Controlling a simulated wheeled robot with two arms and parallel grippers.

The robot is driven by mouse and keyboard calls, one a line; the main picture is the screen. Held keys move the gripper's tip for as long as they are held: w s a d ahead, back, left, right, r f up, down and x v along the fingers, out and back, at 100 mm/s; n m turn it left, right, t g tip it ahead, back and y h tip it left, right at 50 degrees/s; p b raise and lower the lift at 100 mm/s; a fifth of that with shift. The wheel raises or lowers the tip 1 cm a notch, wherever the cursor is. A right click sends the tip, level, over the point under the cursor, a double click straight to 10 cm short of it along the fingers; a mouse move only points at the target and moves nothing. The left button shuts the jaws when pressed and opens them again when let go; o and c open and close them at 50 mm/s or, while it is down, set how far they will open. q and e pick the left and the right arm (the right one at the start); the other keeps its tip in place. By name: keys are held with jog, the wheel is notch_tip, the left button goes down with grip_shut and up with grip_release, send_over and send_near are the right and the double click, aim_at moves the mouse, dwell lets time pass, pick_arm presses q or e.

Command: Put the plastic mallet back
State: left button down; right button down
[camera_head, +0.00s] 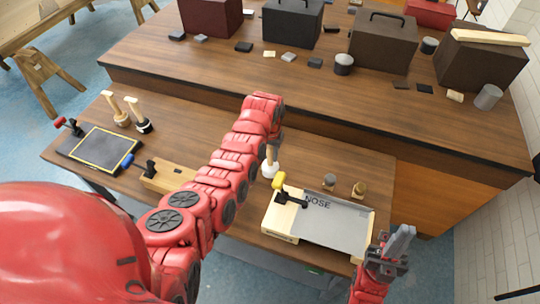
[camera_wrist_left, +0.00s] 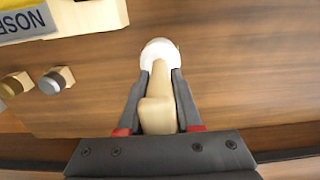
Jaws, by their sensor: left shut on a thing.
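The plastic mallet (camera_head: 269,168) has a white head and a pale wooden handle. It is roughly upright, head down, over the middle of the near bench; I cannot tell if its head touches the wood. My left gripper (camera_head: 274,143) is shut on the handle, largely hidden by my arm in the head view. In the left wrist view the fingers (camera_wrist_left: 160,100) hold the handle from both sides, with the white head (camera_wrist_left: 160,52) beyond. My right gripper (camera_head: 397,242) is at the bench's lower right, apart from the mallet; its opening is unclear.
Two other mallets (camera_head: 116,108) (camera_head: 139,115) stand head down at the bench's left, beside a black yellow-edged mat (camera_head: 98,147). A grey "NOSE" panel (camera_head: 335,222) with a yellow-handled clamp (camera_head: 280,186) lies right. Two small knobs (camera_head: 330,181) (camera_head: 359,188) stand behind it.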

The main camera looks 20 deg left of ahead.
pick_arm(q)
jog(key=shift+f, duration=0.75)
jog(key=shift+f, duration=0.15)
jog(key=c, duration=0.6)
grip_release()
